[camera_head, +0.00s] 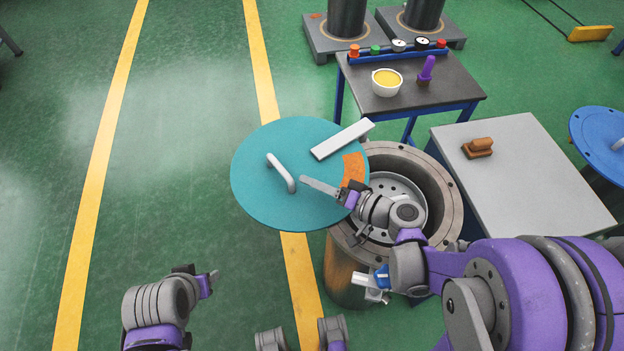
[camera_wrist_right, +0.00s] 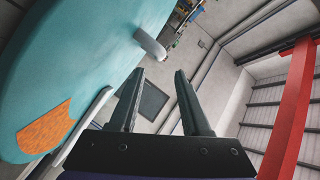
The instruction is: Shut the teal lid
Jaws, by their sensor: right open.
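The teal lid (camera_head: 255,200) is swung out to the left of the flanged cylinder (camera_head: 438,168), whose mouth is largely uncovered. The lid carries a white handle (camera_head: 281,173), an orange patch (camera_head: 355,168) and a white bar (camera_head: 342,139). My right gripper (camera_head: 304,180) is in front of the lid, just right of the handle. In the right wrist view its jaws (camera_wrist_right: 158,72) are apart and empty, with the handle (camera_wrist_right: 150,43) beyond their tips and the lid (camera_wrist_right: 75,60) to the left. My left gripper (camera_head: 213,276) is low, away from the lid; its jaw opening is unclear.
A dark table (camera_head: 430,92) behind the cylinder holds a white bowl (camera_head: 387,82) of yellow stuff, a purple-handled tool (camera_head: 427,69) and a gauge panel. A grey table (camera_head: 540,185) at right holds a brown object (camera_head: 478,148). A blue disc (camera_head: 595,135) is far right. Floor at left is clear.

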